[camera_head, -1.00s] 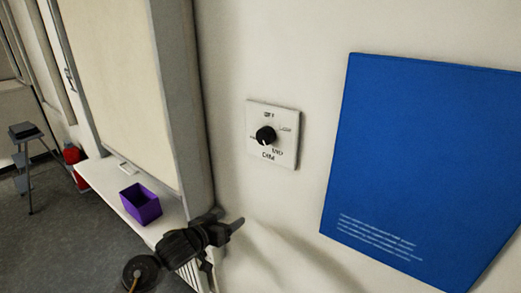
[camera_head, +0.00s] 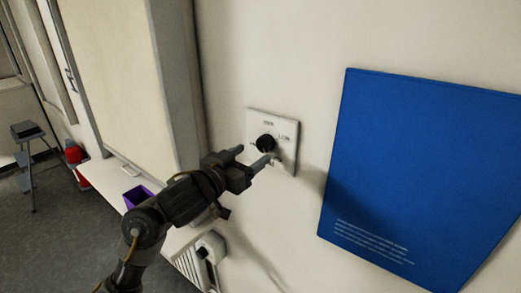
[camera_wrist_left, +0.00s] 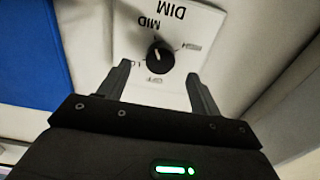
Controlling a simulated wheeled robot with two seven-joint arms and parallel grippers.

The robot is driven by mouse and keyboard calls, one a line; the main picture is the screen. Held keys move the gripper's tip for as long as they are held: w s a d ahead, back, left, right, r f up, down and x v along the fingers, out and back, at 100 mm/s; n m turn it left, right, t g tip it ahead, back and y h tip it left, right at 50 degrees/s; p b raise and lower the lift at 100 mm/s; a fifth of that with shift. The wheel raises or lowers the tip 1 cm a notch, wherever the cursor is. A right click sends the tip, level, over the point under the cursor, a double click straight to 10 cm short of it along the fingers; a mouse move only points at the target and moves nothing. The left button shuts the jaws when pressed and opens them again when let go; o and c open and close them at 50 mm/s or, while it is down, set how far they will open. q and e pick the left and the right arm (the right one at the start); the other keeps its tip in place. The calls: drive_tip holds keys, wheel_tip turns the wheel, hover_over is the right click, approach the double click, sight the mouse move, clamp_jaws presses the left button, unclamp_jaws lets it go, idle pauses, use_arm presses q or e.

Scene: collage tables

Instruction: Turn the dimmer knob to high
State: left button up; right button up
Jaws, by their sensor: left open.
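The black round dimmer knob (camera_head: 265,143) sits on a white square wall plate (camera_head: 287,131). In the left wrist view the knob (camera_wrist_left: 160,57) is a little beyond the fingertips, and its pale mark appears to point towards the MID label. DIM is printed on the plate (camera_wrist_left: 205,22); other labels are hard to read. My left gripper (camera_head: 253,156) is open and empty, in front of the plate and slightly below the knob in the head view. Its fingers (camera_wrist_left: 158,72) lie either side of the knob's line, apparently not touching it. My right gripper is not in view.
A blue poster (camera_head: 420,160) hangs right of the plate. A pale board (camera_head: 115,80) with a grey side stands left. Below it a white ledge (camera_head: 100,177) holds a purple bin (camera_head: 137,195), partly hidden by my arm. A stool (camera_head: 27,135) stands far left.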

sight(262, 147)
use_arm(q)
drive_tip(key=shift+x, duration=2.4)
drive_tip(key=c, duration=1)
drive_tip(key=shift+m, duration=0.3)
